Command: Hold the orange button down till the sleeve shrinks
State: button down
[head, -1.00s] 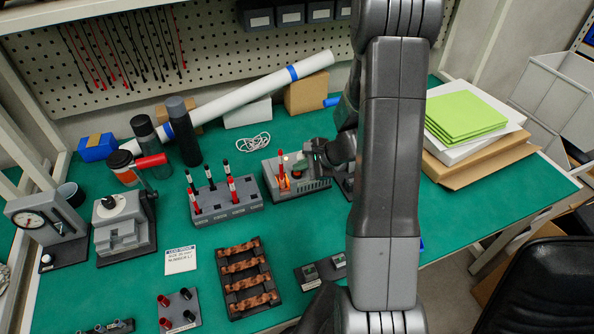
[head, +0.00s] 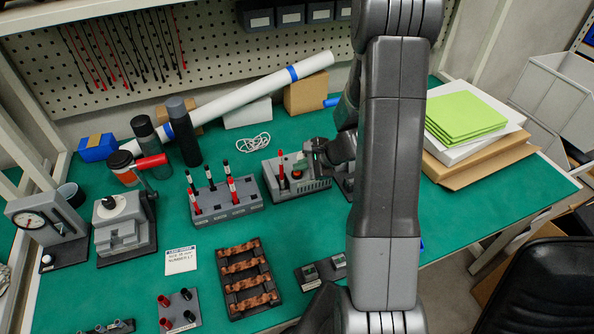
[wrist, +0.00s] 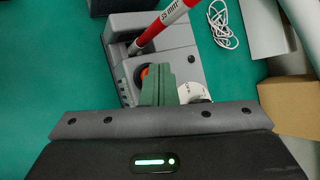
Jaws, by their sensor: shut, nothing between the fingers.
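The grey heating unit (head: 312,187) stands on the green bench, partly behind my arm. A cable with a red sleeve (head: 282,168) stands upright in its left part. In the wrist view the red sleeve (wrist: 172,20) has a white printed band and its lower end is in the unit's slot. The orange button (wrist: 142,74) shows in a dark ring, partly covered by my gripper (wrist: 165,84). The green fingers are shut and empty, over or right beside the button; I cannot tell whether they touch it. A white dial (wrist: 194,92) is right of the fingers.
Left of the unit is a grey rack (head: 226,203) with several red and black cable ends. A busbar tray (head: 248,278) lies in front. A white cord (head: 253,142) lies behind. Bare bench lies between the rack and the tray.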

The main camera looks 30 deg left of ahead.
jog(key=shift+r+p, duration=0.35)
jog(key=shift+r, duration=0.4)
notch_tip(320, 180, up, 5)
jog(key=p, duration=0.3)
jog(key=shift+s, duration=0.15)
dwell(0.4)
